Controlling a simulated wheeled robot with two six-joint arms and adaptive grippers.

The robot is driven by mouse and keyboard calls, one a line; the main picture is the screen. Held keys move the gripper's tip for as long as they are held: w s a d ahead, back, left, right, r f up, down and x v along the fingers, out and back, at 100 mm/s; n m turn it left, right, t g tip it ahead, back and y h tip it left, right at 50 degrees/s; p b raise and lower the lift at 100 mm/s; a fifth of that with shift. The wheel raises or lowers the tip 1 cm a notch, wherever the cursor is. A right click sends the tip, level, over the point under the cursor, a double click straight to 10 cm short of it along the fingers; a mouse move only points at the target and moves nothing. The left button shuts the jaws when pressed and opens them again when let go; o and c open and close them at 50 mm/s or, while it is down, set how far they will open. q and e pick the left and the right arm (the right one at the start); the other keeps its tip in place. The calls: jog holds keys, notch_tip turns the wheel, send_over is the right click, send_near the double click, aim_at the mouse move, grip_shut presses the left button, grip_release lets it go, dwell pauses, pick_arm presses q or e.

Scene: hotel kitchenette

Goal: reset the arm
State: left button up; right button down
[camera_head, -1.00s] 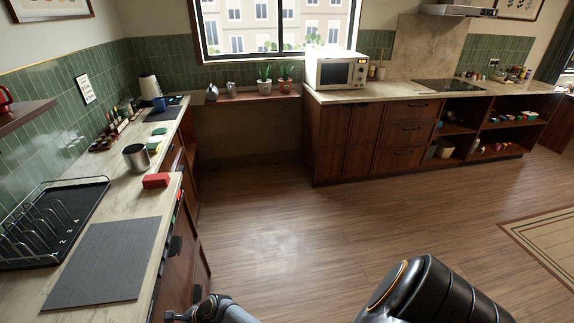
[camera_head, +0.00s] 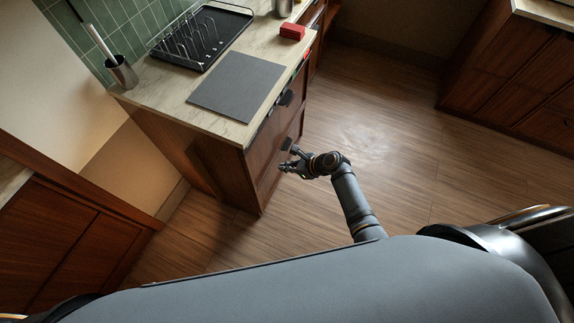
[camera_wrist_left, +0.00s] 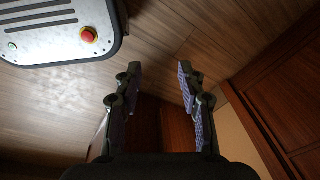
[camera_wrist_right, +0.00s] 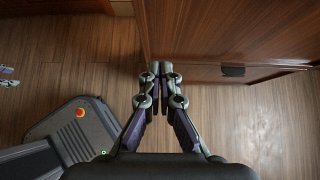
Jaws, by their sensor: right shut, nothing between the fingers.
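My right gripper (camera_head: 291,160) is in front of the wooden drawers of the left counter, in the middle of the head view. Its fingers meet at the tips in the right wrist view (camera_wrist_right: 160,74), with nothing between them. My left gripper (camera_wrist_left: 160,72) shows in the left wrist view with its fingers wide apart and empty, above the floor beside wooden cabinet fronts. I cannot make out the left gripper in the head view.
The counter (camera_head: 222,128) holds a grey mat (camera_head: 237,86), a black dish rack (camera_head: 222,20), a red block (camera_head: 292,31) and a utensil holder (camera_head: 121,72). A drawer handle (camera_head: 286,97) juts out near my right arm. Open wooden floor (camera_head: 385,150) lies to the right.

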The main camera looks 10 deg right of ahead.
jog(key=s+d+f+n+g+h, duration=0.1)
jog(key=s+d+f+n+h, duration=0.2)
jog(key=s+d+f+n, duration=0.5)
jog(key=s+d+f+n+g+h, duration=0.2)
jog(key=s+d+f+n+h, duration=0.15)
jog(key=s+f, duration=0.8)
pick_arm(q)
jog(key=shift+s+d, duration=0.2)
jog(key=shift+d, duration=0.35)
pick_arm(e)
jog(key=s+d+f+n+h, duration=0.1)
jog(key=s+d+f+n, duration=0.2)
jog(key=s+n, duration=0.4)
jog(key=s+d+f+n+g+h, duration=0.1)
jog(key=s+d+f+n, duration=0.3)
jog(key=s+n, duration=0.3)
jog(key=s+d, duration=0.1)
jog(key=s, duration=0.4)
jog(key=shift+d, duration=0.25)
jog(key=shift+f, duration=0.1)
